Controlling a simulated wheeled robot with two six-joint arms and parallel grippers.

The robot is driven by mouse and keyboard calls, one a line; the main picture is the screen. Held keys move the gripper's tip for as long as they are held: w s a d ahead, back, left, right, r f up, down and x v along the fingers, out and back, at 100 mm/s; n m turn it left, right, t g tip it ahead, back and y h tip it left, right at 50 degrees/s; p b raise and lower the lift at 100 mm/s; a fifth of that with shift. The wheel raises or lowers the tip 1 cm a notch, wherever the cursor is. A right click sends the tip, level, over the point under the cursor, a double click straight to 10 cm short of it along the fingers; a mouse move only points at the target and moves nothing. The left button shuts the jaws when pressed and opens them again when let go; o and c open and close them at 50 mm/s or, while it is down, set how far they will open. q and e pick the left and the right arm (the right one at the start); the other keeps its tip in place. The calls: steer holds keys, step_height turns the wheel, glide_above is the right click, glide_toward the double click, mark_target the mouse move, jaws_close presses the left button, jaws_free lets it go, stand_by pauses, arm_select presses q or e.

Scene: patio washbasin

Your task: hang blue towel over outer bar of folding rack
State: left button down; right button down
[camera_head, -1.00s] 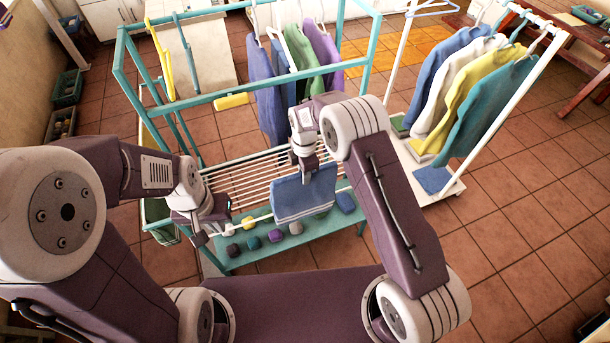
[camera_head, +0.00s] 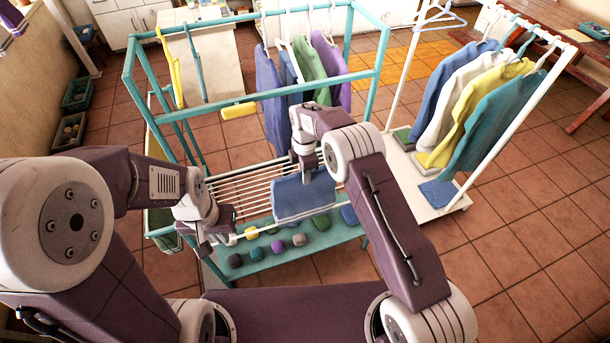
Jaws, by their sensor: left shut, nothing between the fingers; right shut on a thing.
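The blue towel (camera_head: 303,196) hangs from my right gripper (camera_head: 306,177), which is shut on its upper edge. It is above the teal-framed stand, at the right part of the folding rack (camera_head: 240,190) with pale slats. The rack's outer bar (camera_head: 250,232) is a thin white rod on the near side. It runs up to the towel's lower edge; I cannot tell whether the towel touches it or is in front of it. My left gripper (camera_head: 210,246) is shut and empty near the bar's left end.
Several coloured balls (camera_head: 277,246) lie on the teal shelf below, with a blue bundle (camera_head: 348,214) at right. Shirts hang from the teal frame (camera_head: 250,95) behind. A white clothes rail (camera_head: 500,130) stands right. A yellow roller (camera_head: 239,110) is on the frame.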

step_height(320, 180, down, 28)
steer(key=b, duration=2.2)
steer(key=shift+f, duration=0.25)
steer(key=c, duration=1.2)
jaws_free()
steer(key=shift+r, duration=0.1)
step_height(320, 180, up, 9)
steer(key=p, duration=0.5)
steer(key=shift+p, duration=0.4)
